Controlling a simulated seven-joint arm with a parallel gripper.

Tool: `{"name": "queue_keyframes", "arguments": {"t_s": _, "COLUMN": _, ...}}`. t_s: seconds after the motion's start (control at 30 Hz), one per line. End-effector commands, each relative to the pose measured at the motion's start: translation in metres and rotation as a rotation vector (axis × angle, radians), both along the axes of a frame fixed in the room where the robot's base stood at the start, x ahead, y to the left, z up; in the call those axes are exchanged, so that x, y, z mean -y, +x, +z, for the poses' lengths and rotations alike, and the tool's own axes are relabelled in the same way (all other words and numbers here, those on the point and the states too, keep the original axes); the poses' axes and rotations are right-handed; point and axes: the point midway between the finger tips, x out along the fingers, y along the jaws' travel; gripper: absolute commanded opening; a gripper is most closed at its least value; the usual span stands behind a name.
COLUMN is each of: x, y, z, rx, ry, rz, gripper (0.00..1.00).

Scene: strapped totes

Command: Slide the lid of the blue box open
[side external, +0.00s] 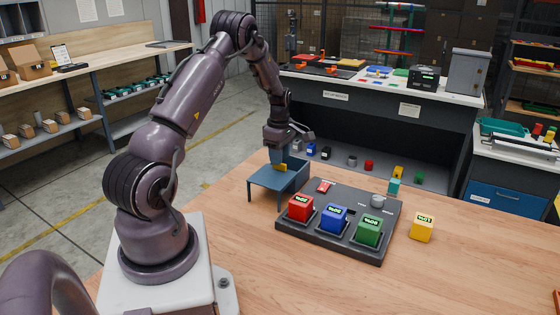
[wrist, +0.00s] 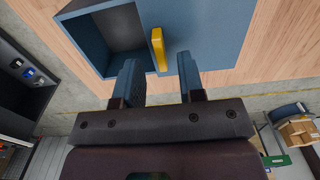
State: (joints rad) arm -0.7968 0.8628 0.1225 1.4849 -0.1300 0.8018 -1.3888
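The blue box (side external: 298,180) stands on the wooden table left of the dark tray. Its lid (side external: 266,178) is slid out to the left, and the wrist view shows an open dark compartment in the box (wrist: 88,42) beside the lid (wrist: 212,32). A yellow handle (wrist: 158,50) stands on the lid near its edge by the opening. My gripper (wrist: 158,68) is open, with its blue fingers apart and one on each side of the handle's line, with gaps visible. In the side view my gripper (side external: 278,158) is just above the handle (side external: 281,167).
A dark tray (side external: 322,241) beside the box holds red (side external: 300,207), blue (side external: 333,219) and green (side external: 368,232) cubes. A yellow cube (side external: 422,227) stands right of it. The front of the table is clear. A grey workbench (side external: 380,115) stands behind.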

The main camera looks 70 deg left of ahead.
Motion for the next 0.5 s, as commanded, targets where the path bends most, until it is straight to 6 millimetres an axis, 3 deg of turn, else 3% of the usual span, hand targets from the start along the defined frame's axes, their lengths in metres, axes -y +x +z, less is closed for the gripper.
{"name": "queue_keyframes", "arguments": {"t_s": 0.3, "x": 0.000, "y": 0.001, "z": 0.072, "rx": 0.004, "ry": 0.004, "rz": -0.003, "gripper": 0.36}}
{"name": "queue_keyframes", "arguments": {"t_s": 0.5, "x": 0.001, "y": 0.001, "z": 0.099, "rx": 0.002, "ry": 0.001, "rz": -0.002, "gripper": 0.36}}
